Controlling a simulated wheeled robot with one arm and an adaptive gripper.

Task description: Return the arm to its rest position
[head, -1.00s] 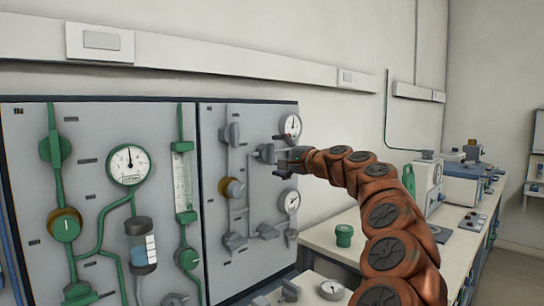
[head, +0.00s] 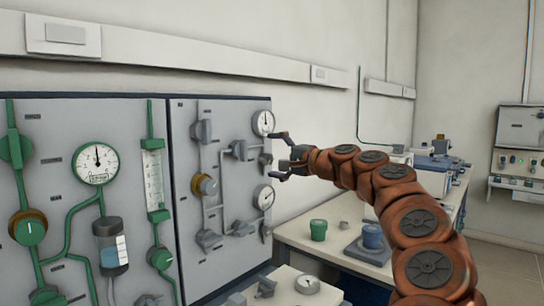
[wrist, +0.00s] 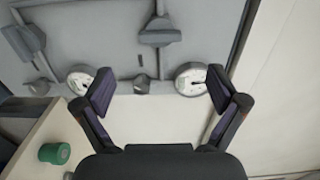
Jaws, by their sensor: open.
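My gripper (head: 280,156) is at the end of my orange-brown arm, raised in front of the right edge of the grey gas panel (head: 184,262). Its fingers are spread and nothing is between them. In the wrist view my gripper (wrist: 155,92) also shows open and empty, with the panel (wrist: 105,45) beyond the fingertips. Two small round gauges show near the fingertips in the wrist view: a left one (wrist: 80,78) and a right one (wrist: 190,80). The arm curves from the lower right up to the panel.
A bench (head: 300,232) stands right of the panel. It bears a green-lidded jar (head: 318,230) and a blue container (head: 372,237) on a dark base. A control unit (head: 520,150) is at the far right. Open air lies above the arm.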

